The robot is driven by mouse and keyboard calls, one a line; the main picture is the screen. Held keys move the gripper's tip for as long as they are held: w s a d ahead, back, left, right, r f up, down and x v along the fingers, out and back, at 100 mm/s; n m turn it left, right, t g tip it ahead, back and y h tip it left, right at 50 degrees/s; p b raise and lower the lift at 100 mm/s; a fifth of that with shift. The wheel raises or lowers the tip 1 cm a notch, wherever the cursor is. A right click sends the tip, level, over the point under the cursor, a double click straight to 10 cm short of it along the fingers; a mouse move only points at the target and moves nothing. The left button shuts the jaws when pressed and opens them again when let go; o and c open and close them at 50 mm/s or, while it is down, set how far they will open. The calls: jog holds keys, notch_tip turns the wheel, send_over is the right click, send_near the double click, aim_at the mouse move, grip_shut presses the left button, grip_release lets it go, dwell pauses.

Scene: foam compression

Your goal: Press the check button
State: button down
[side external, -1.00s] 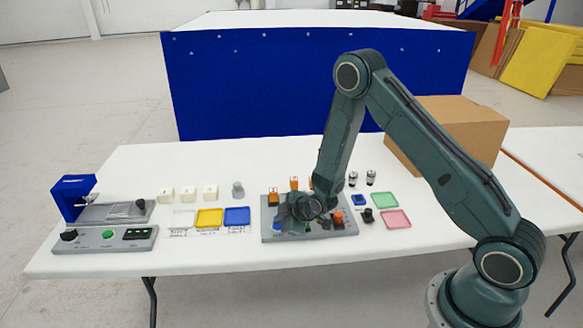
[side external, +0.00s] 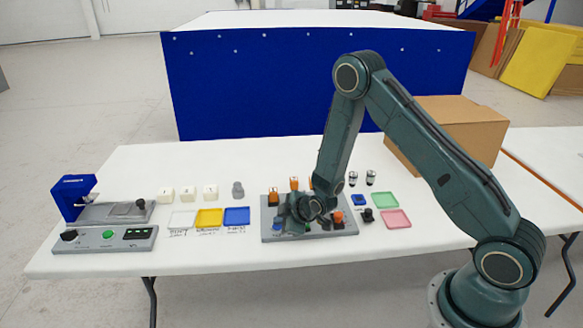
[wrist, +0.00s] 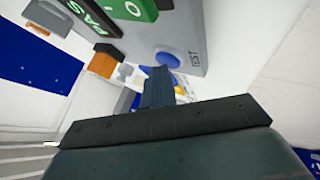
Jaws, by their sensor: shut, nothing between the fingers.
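A grey panel (side external: 345,234) on the table has a round blue button (wrist: 168,58) labelled TEST. In the side view the blue button (side external: 278,226) is at the panel's front left. My gripper (wrist: 158,72) is shut and empty. In the wrist view its fingertips are right beside the blue button and overlap its lower edge; I cannot tell whether they touch it. In the side view my gripper (side external: 288,216) is low over the left part of the panel and hides some of it.
Orange blocks (side external: 294,184) stand by the panel's back edge. White, yellow and blue trays (side external: 236,216) lie to its left. A second grey device with a green button (side external: 108,235) stands at far left. Green and pink trays (side external: 397,219) and a cardboard box (side external: 450,135) are right.

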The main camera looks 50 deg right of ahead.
jog(key=shift+r, duration=0.7)
jog(key=shift+r, duration=0.1)
jog(key=shift+r, duration=2.45)
